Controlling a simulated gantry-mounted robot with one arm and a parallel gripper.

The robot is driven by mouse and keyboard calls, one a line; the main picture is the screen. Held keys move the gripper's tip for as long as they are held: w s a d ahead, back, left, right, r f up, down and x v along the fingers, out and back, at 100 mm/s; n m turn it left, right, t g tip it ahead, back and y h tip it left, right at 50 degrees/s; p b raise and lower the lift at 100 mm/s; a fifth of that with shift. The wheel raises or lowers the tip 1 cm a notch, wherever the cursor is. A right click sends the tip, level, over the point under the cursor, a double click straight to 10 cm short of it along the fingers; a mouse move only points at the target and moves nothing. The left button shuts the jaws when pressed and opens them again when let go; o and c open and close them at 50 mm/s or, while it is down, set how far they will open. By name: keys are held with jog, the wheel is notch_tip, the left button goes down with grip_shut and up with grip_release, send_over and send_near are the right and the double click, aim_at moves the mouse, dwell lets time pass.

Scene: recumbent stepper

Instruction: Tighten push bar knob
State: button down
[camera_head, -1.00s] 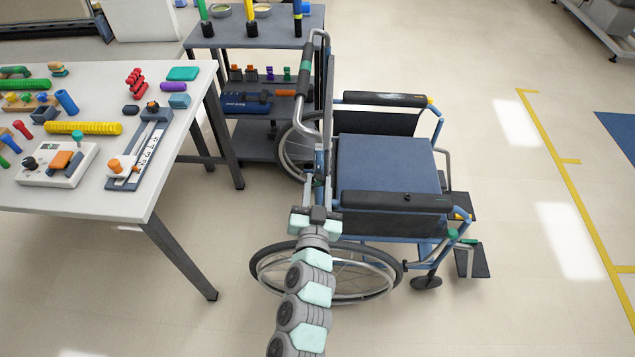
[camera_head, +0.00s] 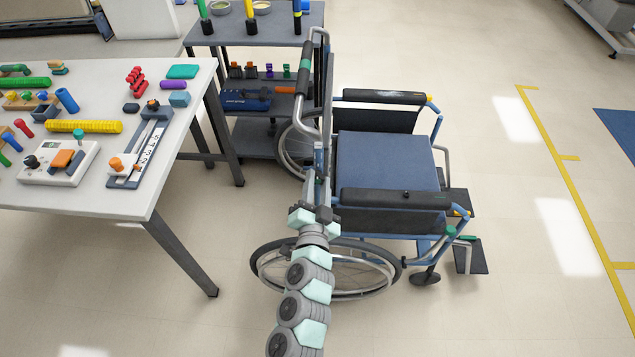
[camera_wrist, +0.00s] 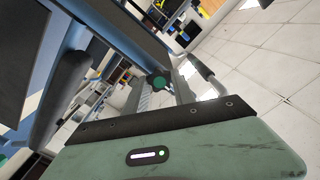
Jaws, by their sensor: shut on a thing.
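The push bar knob (camera_wrist: 159,82) is black with a green centre, ahead of my gripper in the wrist view. In the head view the knob is hidden by my gripper. My gripper (camera_head: 318,212) is at the rear of the wheelchair, below the push bar (camera_head: 308,95), by the rear upright and above the near wheel. It is shut on the knob; the exact finger contact is hard to see. The grey push bar rises from the wheelchair's back with a dark grip that has a green band.
The blue wheelchair (camera_head: 385,160) with dark armrests (camera_head: 395,199) is just right of my gripper. A white table (camera_head: 120,190) with several coloured therapy items is at left. A grey shelf cart (camera_head: 255,37) stands behind. Floor right of the wheelchair is clear.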

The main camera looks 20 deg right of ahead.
jog(key=shift+f, duration=0.1)
jog(key=c, duration=1.1)
grip_release()
jog(key=shift+o, duration=0.2)
jog(key=shift+s, duration=0.1)
jog(key=p+v, duration=0.3)
jog(key=v, duration=0.7)
jog(key=shift+s+a, duration=0.25)
jog(key=shift+s, duration=0.05)
